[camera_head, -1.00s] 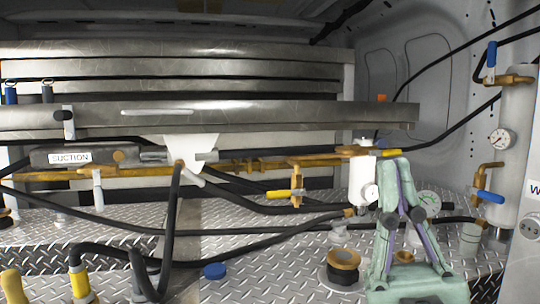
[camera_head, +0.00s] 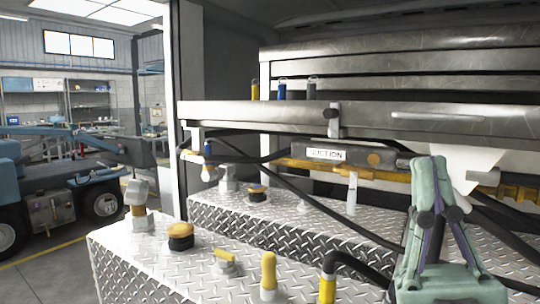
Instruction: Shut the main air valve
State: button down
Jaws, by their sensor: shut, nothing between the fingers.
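My gripper (camera_head: 430,168) is the pale green two-fingered hand at the lower right. Its fingers meet at the top, shut and empty, in front of the lower deck and white bracket. A small valve with a blue handle (camera_head: 208,149) and a white lower part shows at the left end of the brass pipe. A yellow handle (camera_head: 225,256) lies low on a fitting on the front deck. No label readable here marks any of these as the main air valve. The gripper appears apart from both handles.
A metal shelf (camera_head: 240,115) runs across above the deck. A box labelled SUCTION (camera_head: 325,154) hangs under it. Black hoses (camera_head: 345,262), capped fittings (camera_head: 180,236) and an upright yellow handle (camera_head: 268,272) crowd the diamond-plate deck (camera_head: 130,262). Open workshop floor (camera_head: 50,280) lies left.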

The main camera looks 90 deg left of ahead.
aim_at(191, 158)
jog(key=i+u, duration=0.1)
jog(key=u, duration=2.85)
jog(key=i+j+u, duration=0.1)
